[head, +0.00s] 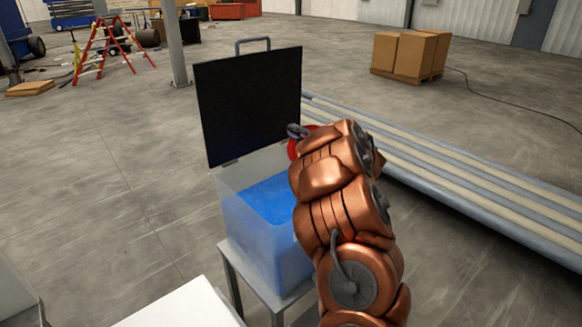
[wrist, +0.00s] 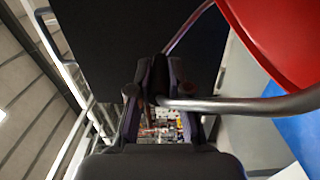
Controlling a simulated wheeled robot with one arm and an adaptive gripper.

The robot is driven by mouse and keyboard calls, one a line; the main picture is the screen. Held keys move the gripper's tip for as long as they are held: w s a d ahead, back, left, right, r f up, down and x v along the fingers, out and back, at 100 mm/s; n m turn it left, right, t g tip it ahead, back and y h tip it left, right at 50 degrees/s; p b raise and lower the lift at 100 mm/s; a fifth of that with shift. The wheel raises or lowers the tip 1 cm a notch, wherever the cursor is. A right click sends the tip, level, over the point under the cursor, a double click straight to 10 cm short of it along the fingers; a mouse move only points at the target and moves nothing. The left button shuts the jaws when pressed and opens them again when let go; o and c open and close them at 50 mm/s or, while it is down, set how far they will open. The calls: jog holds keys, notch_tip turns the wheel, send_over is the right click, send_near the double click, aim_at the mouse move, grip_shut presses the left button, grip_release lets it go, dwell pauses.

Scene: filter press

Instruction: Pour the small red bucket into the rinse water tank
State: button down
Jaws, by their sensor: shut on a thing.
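The rinse water tank (head: 255,225) is a translucent box of blue water on a grey stand. Its black lid (head: 248,105) stands open; the lid also fills the back of the wrist view (wrist: 110,50). The small red bucket (head: 295,149) shows only as a sliver above the tank's right rear side, mostly hidden by my copper arm. In the wrist view the bucket (wrist: 285,40) is large at the upper right, with blue water (wrist: 302,130) below it in the picture. My gripper (wrist: 165,90) is shut on its grey metal handle (wrist: 250,105). I cannot tell the bucket's tilt or contents.
Long pale pipes or rails (head: 450,180) lie on the floor right of the tank. A white surface (head: 185,308) is at the front left. Cardboard boxes (head: 408,54), a red stepladder (head: 98,50) and a post (head: 175,45) stand farther back. The floor left of the tank is clear.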

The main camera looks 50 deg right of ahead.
jog(key=s+d+r+m+p, duration=0.1)
jog(key=d+r+m, duration=0.3)
jog(key=d, duration=0.3)
jog(key=d+r+m+p, duration=0.2)
jog(key=d+r+m, duration=0.3)
jog(key=d+m, duration=0.2)
jog(key=shift+s+d, duration=0.4)
jog(key=shift+d, duration=0.3)
dwell(0.3)
jog(key=shift+f, duration=0.1)
dwell(0.7)
